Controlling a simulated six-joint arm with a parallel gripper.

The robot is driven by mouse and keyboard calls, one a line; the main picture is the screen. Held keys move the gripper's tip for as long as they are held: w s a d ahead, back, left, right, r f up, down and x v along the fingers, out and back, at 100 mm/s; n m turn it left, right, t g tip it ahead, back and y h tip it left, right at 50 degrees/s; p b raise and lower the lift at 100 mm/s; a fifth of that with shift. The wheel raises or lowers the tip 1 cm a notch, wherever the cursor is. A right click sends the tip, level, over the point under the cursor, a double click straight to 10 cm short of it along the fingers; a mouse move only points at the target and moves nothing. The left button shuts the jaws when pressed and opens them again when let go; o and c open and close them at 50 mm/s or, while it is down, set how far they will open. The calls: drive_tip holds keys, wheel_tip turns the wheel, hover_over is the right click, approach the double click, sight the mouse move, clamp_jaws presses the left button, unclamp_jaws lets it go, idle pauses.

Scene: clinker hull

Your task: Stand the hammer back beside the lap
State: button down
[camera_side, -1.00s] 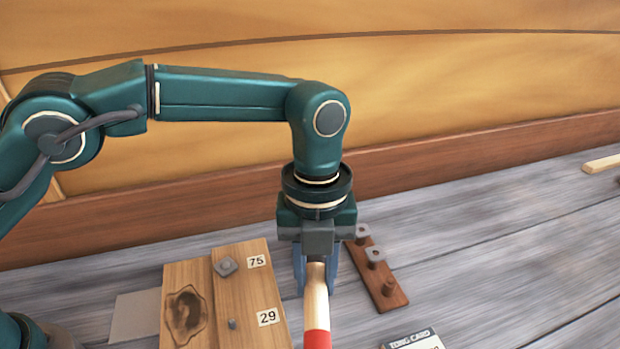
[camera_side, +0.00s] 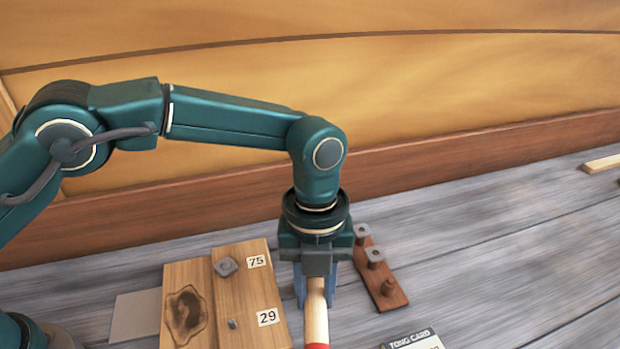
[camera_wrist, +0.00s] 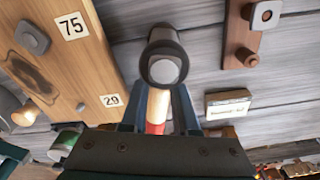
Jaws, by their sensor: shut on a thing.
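The hammer has a dark cylindrical head (camera_wrist: 165,55) and a pale handle (camera_side: 316,322) with a red band. My gripper (camera_side: 315,298) is shut on the handle, its blue fingers on either side; they also show in the wrist view (camera_wrist: 157,108). The head is hidden in the side view. The lap is the step where two wooden planks (camera_side: 240,300) overlap, marked 75 and 29, with a square metal piece by 75 and a small nub by 29. The hammer is just right of the planks. I cannot tell whether it touches the deck.
A reddish-brown peg block (camera_side: 388,296) with square metal pieces lies close to the right of my gripper. A printed card (camera_side: 412,341) lies at the front right. A pale stick (camera_side: 603,163) is at the far right. Grey deck further right is clear.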

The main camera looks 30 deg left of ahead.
drive_tip(key=shift+f, duration=0.4)
drive_tip(key=c, duration=0.6)
unclamp_jaws()
drive_tip(key=shift+r, duration=4)
